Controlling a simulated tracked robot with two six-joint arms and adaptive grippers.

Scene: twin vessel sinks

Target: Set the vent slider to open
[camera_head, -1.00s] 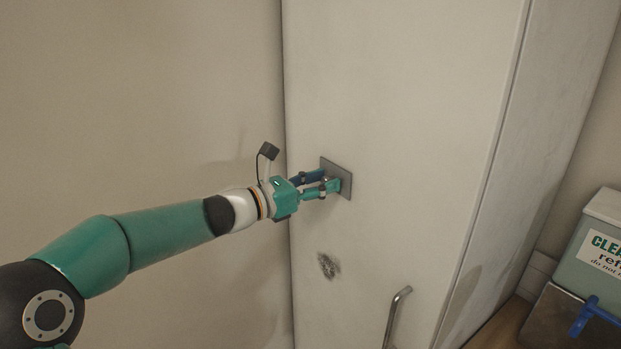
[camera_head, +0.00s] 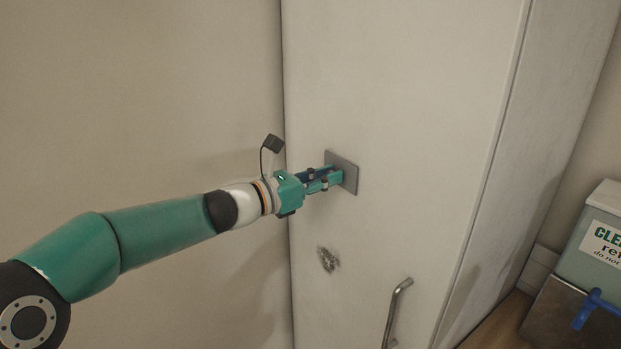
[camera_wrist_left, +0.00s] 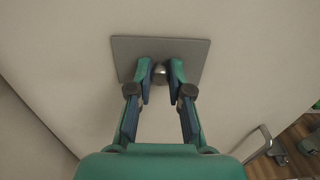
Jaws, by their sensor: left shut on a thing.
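The vent slider is a grey square plate (camera_head: 349,166) on the pale cabinet front, near its left edge. It also shows in the left wrist view (camera_wrist_left: 188,49), with a small round metal knob (camera_wrist_left: 160,71) standing out from its middle. My left gripper (camera_head: 338,177) reaches the plate from the left in the head view. In the left wrist view its two fingers (camera_wrist_left: 161,80) are on either side of the knob and shut on it. The knob is hidden by the fingers in the head view. My right gripper is not in view.
A dark smudge (camera_head: 328,260) marks the cabinet front (camera_head: 420,120) below the plate. A metal bar handle (camera_head: 396,312) stands out lower down. A grey-green box (camera_head: 608,204) with a label stands at the far right. The front around the plate is clear.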

